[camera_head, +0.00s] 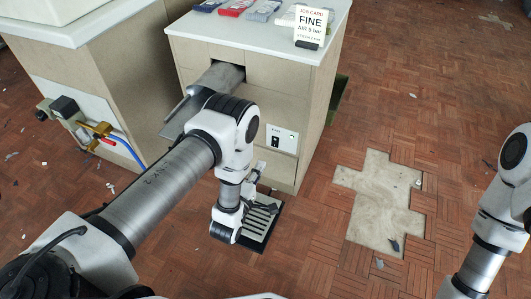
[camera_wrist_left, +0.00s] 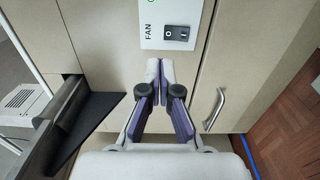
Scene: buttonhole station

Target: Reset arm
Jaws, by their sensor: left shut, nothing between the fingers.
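My left arm reaches in from the left in the head view, across the front of the pale cabinet (camera_head: 245,70). Its gripper (camera_head: 261,168) is small there, low in front of the cabinet. In the left wrist view the gripper (camera_wrist_left: 159,70) has its fingertips together with nothing between them. They point at the cabinet front, just below the FAN switch panel (camera_wrist_left: 170,24), which also shows in the head view (camera_head: 283,139). My right arm shows at the right edge of the head view; its gripper is out of frame.
A dark grey tray-like part (camera_wrist_left: 95,122) juts out left of the gripper. A metal handle (camera_wrist_left: 215,108) is to its right. A slatted grille (camera_head: 262,222) lies on the floor below. A job card (camera_head: 310,22) stands on the worktop. The parquet has a bare patch (camera_head: 375,200).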

